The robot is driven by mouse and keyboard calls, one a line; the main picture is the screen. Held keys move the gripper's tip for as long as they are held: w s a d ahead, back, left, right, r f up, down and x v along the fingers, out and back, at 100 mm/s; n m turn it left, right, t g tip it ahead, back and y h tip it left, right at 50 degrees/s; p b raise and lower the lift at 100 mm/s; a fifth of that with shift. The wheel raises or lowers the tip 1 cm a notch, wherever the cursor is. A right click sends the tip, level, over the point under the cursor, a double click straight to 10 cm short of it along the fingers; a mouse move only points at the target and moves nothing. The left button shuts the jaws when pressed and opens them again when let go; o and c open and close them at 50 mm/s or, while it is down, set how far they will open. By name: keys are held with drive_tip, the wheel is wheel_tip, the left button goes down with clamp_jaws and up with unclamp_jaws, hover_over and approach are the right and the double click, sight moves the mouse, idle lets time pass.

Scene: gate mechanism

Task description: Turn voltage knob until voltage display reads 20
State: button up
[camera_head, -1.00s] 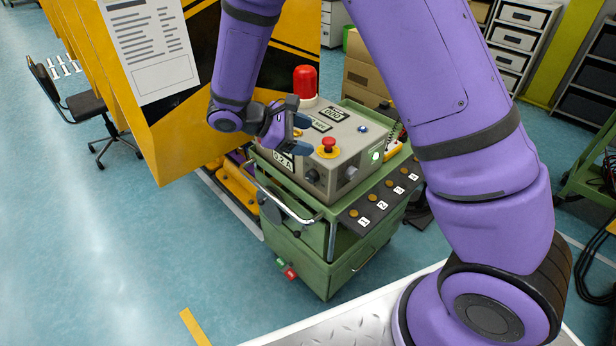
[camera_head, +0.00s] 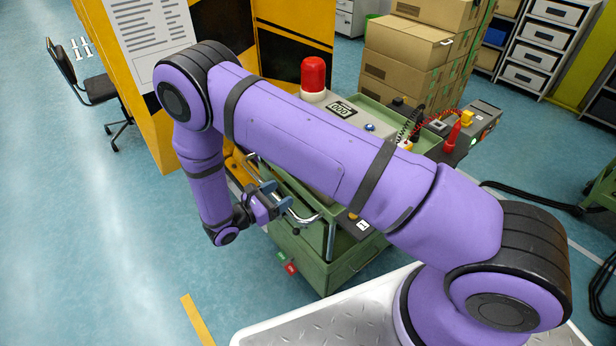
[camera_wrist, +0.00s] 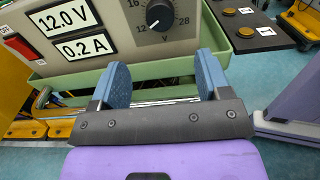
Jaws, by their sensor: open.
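The voltage knob (camera_wrist: 159,14) is a round black dial with a white pointer line on the front of a beige control box (camera_wrist: 110,45). Its printed scale shows 12, 16 and 28 and a V below it. The voltage display (camera_wrist: 66,16) reads 12.0 V in the wrist view. The current display (camera_wrist: 85,46) under it reads 0.2 A. My gripper (camera_wrist: 165,80) is open and empty, below and apart from the knob. In the head view my gripper (camera_head: 275,196) is by the green cart's handle, and my arm hides most of the box front.
The green cart (camera_head: 310,262) carries the box, and its metal handle (camera_head: 300,218) is close to my gripper. A red switch (camera_wrist: 25,46) is left of the displays. A black panel with amber buttons (camera_wrist: 262,20) is at the right. A red beacon (camera_head: 313,75) stands on top.

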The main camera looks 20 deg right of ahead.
drive_tip(key=x, duration=1)
drive_tip(key=shift+d, duration=0.3)
drive_tip(key=c, duration=0.9)
